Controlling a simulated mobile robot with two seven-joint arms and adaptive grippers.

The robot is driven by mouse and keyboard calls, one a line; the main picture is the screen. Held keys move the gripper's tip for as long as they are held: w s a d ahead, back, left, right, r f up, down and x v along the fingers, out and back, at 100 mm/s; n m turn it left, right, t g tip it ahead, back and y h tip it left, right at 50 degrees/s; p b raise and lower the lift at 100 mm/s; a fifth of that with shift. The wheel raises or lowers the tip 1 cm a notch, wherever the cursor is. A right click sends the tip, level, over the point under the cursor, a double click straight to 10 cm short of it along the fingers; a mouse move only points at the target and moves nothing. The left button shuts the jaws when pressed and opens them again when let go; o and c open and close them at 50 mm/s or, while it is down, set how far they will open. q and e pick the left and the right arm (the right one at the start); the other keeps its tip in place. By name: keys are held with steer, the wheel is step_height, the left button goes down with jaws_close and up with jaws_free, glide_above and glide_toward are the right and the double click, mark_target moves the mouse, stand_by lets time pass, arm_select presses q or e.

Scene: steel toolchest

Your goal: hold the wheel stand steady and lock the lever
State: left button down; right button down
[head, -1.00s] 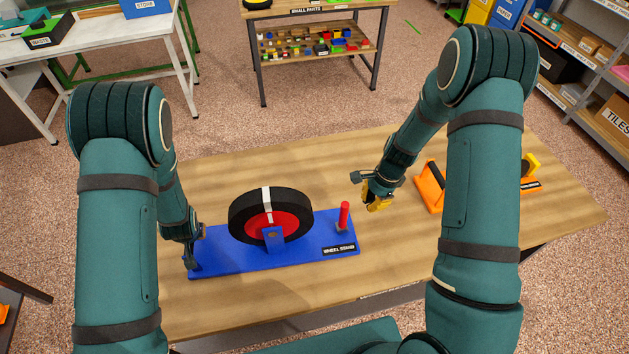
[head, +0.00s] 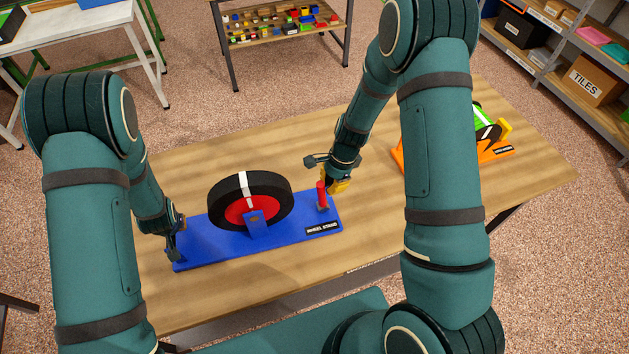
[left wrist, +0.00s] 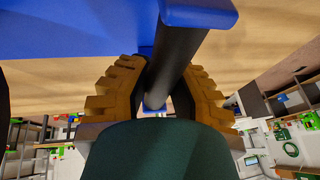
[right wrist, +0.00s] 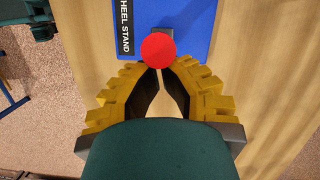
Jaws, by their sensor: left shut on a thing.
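The blue wheel stand (head: 215,248) lies on the table with a black tyre (head: 225,187) on a red hub, upright in its bracket. My left gripper (head: 173,248) is at the stand's left end. In the left wrist view its fingers (left wrist: 158,82) are shut on the dark handle bar (left wrist: 180,50) between blue end pieces. The red lever (head: 321,195) stands upright near the stand's right end. My right gripper (head: 338,183) is just behind the lever. In the right wrist view its fingertips (right wrist: 160,72) are almost together and empty, close to the lever's round red top (right wrist: 158,50); contact is unclear.
An orange stand (head: 398,157) with a green and black part is on the table at right, partly hidden by my right arm. The wooden table (head: 230,292) is clear in front of the wheel stand. Shelves (head: 560,60) stand beyond it.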

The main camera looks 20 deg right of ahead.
arm_select(q)
steer(key=shift+d, duration=0.15)
arm_select(e)
steer(key=shift+a, duration=0.2)
steer(key=d+v, duration=0.2)
steer(key=v, duration=0.9)
steer(key=shift+w+d, duration=0.25)
steer(key=shift+d, duration=0.15)
steer(key=shift+f, duration=0.2)
arm_select(q)
steer(key=c, duration=1)
jaws_free()
steer(key=shift+w+r, duration=0.1)
steer(key=shift+o, duration=0.8)
steer(key=v, duration=1.2)
